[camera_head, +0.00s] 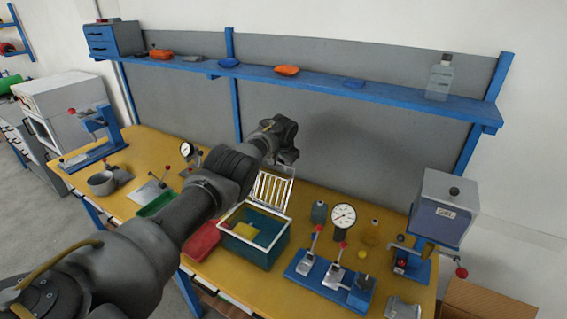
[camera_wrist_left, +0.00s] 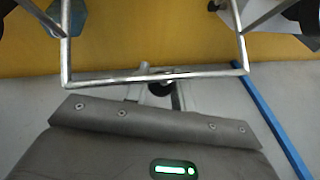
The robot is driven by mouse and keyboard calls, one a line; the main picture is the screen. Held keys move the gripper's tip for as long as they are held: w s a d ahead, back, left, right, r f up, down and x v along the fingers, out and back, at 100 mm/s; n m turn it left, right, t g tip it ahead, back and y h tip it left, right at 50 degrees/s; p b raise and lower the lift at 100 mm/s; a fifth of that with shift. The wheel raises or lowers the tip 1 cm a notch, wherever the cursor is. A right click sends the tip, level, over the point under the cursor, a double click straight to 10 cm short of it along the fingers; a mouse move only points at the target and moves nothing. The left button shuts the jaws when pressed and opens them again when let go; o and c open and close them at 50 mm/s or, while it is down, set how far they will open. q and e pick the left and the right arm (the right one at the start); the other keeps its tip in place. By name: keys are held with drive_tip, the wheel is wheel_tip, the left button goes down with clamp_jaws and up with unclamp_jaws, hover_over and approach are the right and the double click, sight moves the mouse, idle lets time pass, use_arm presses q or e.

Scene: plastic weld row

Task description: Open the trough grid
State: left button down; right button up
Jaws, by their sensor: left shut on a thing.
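The trough is an open teal-blue box (camera_head: 262,255) with a pale rim, standing on the yellow bench. Its pale barred grid (camera_head: 271,192) stands steeply raised at the back of the trough, so the inside shows, with a yellow piece (camera_head: 243,231) in it. My left gripper (camera_head: 288,160) is at the top edge of the grid, and my arm hides part of the area to its left. In the left wrist view the grid's metal end bar (camera_wrist_left: 110,80) crosses in front of the gripper (camera_wrist_left: 158,88), which is shut on it.
A red tray (camera_head: 203,241) lies left of the trough. A blue clamp fixture (camera_head: 325,283) and a round gauge (camera_head: 343,217) stand to its right. A grey-blue press (camera_head: 442,210) is farther right. A blue shelf (camera_head: 330,84) runs above the bench.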

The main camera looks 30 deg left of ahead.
use_arm(q)
drive_tip(key=c, duration=1.3)
unclamp_jaws()
drive_tip(key=shift+s+f, duration=0.1)
drive_tip(key=shift+s, duration=0.15)
drive_tip(key=shift+o, duration=0.3)
drive_tip(key=shift+w+r, duration=0.1)
drive_tip(key=shift+r, duration=0.15)
drive_tip(key=p+v, duration=0.3)
drive_tip(key=shift+r+p, duration=0.1)
drive_tip(key=shift+p, duration=0.2)
drive_tip(key=shift+d+r+b, duration=0.15)
drive_tip(key=shift+r+b, duration=0.15)
drive_tip(key=v, duration=0.4)
drive_tip(key=b+v, duration=0.1)
drive_tip(key=v, duration=0.1)
drive_tip(key=shift+s+d+r, duration=0.1)
drive_tip(key=shift+s+r, duration=0.15)
drive_tip(key=shift+s, duration=0.1)
use_arm(e)
wheel_tip(320, 180, up, 2)
drive_tip(key=shift+d+r, duration=0.1)
